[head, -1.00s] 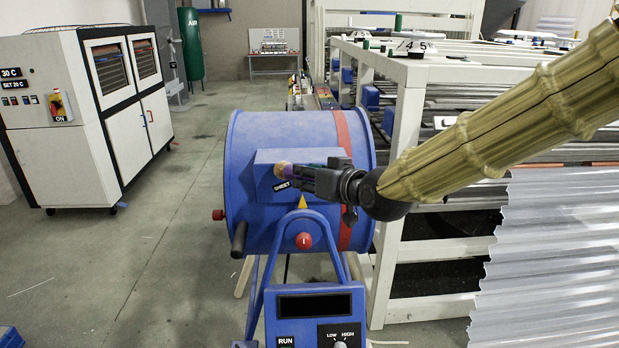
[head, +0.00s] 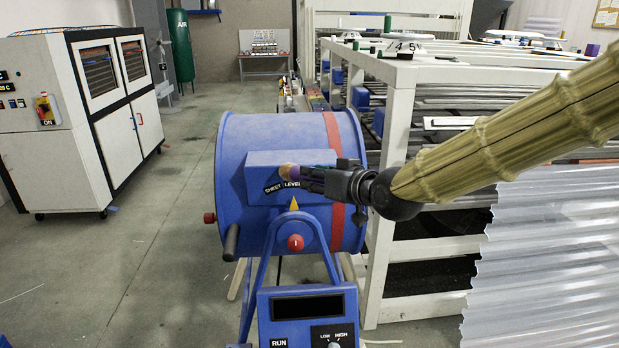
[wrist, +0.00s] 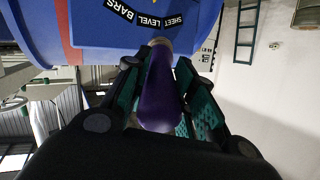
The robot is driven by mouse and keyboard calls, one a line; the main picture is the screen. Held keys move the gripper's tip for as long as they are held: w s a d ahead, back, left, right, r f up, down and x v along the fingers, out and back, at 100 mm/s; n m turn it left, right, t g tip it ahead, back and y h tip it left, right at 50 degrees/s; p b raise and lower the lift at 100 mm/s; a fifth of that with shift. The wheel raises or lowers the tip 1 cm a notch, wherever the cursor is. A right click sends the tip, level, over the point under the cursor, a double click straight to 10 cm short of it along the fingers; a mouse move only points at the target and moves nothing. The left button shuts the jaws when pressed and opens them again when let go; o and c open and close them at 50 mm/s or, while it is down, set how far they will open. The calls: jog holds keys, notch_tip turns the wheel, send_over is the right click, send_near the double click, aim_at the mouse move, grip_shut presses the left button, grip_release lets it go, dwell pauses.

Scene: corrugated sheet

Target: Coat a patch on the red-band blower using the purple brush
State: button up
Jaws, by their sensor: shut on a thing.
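The blower (head: 238,230) is a large blue drum with a red band (head: 333,130) around its right part, standing on a blue frame. A blue box with a "SHEET LEVEL" label (head: 284,187) sits on its front. My gripper (head: 308,173) is shut on the purple brush (wrist: 159,95), holding it by the handle in front of the box. The brush's tan bristle end (head: 287,170) points left in the head view. In the wrist view it points at the blue drum (wrist: 120,15); I cannot tell whether it touches.
A control panel (head: 307,316) with RUN and LOW/HIGH marks is below the drum. A white frame rack (head: 400,120) and corrugated sheets (head: 550,250) stand at the right. A white cabinet (head: 60,120) stands at the left, with open floor between.

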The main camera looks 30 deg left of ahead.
aim_at(300, 178)
jog(key=w+d+p, duration=0.1)
jog(key=w+d, duration=0.3)
jog(key=d, duration=0.2)
dwell(0.9)
jog(key=shift+s, duration=0.1)
jog(key=shift+s+a+b, duration=0.3)
jog(key=shift+s+a, duration=0.6)
jog(key=shift+a, duration=0.65)
jog(key=shift+s+a+b, duration=0.35)
jog(key=shift+s+a, duration=0.6)
jog(key=shift+a, duration=0.55)
jog(key=shift+s+a+b, duration=0.3)
jog(key=shift+s+a, duration=0.6)
jog(key=shift+a, duration=0.65)
jog(key=shift+d, duration=0.1)
jog(key=shift+s+d+b, duration=0.15)
jog(key=shift+s+d, duration=0.35)
jog(key=shift+s, duration=0.35)
jog(key=shift+s+d+b, duration=0.15)
jog(key=shift+s+d, duration=0.35)
jog(key=shift+s, duration=0.35)
jog(key=shift+s+d+b, duration=0.15)
jog(key=shift+s+d, duration=0.35)
jog(key=shift+s, duration=0.35)
